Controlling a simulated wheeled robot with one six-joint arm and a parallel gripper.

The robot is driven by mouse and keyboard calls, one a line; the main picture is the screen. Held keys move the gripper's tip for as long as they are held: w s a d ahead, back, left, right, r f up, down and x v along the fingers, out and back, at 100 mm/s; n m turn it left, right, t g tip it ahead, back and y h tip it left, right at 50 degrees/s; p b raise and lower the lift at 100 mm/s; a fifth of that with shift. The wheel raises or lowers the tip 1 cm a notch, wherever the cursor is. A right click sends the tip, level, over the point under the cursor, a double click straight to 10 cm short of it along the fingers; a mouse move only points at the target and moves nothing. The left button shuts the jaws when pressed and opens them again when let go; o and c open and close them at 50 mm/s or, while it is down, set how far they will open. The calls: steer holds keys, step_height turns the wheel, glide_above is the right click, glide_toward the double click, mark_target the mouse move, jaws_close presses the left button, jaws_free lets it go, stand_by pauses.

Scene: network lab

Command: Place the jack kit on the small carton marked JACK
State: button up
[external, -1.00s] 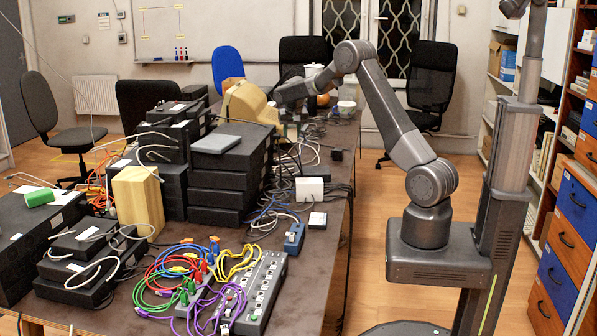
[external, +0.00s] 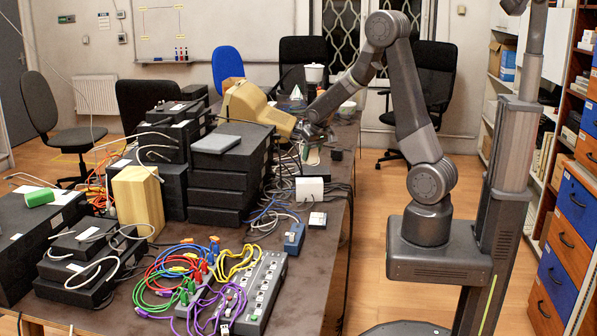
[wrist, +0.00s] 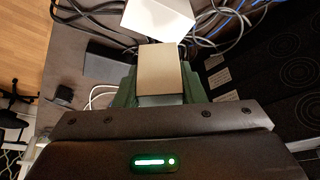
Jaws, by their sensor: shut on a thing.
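My gripper (wrist: 158,88) is shut on a tan, box-shaped thing, which I take to be the jack kit (wrist: 159,70); it sits between the green fingers in the wrist view. In the external view my gripper (external: 303,130) is over the table, beside a beige device, and the held box is hard to make out there. A small white box (external: 309,189) stands on the table among cables, nearer the camera than my gripper; it also shows just beyond the held box in the wrist view (wrist: 158,17). No JACK marking is readable on it.
A stack of black devices (external: 231,180) stands left of the white box. A dark grey box (wrist: 106,62) and a small black block (external: 336,154) lie nearby. Cables cover much of the table (external: 325,236); its right edge is close.

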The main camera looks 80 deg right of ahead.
steer(key=shift+f, duration=3.5)
steer(key=shift+b, duration=0.35)
steer(key=shift+f, duration=0.2)
steer(key=o, duration=1)
steer(key=shift+o, duration=0.2)
steer(key=shift+r, duration=0.15)
steer(key=shift+r, duration=0.25)
steer(key=v, duration=1.1)
steer(key=shift+r+p, duration=0.25)
steer(key=shift+p, duration=0.05)
steer(key=shift+s+a, duration=0.1)
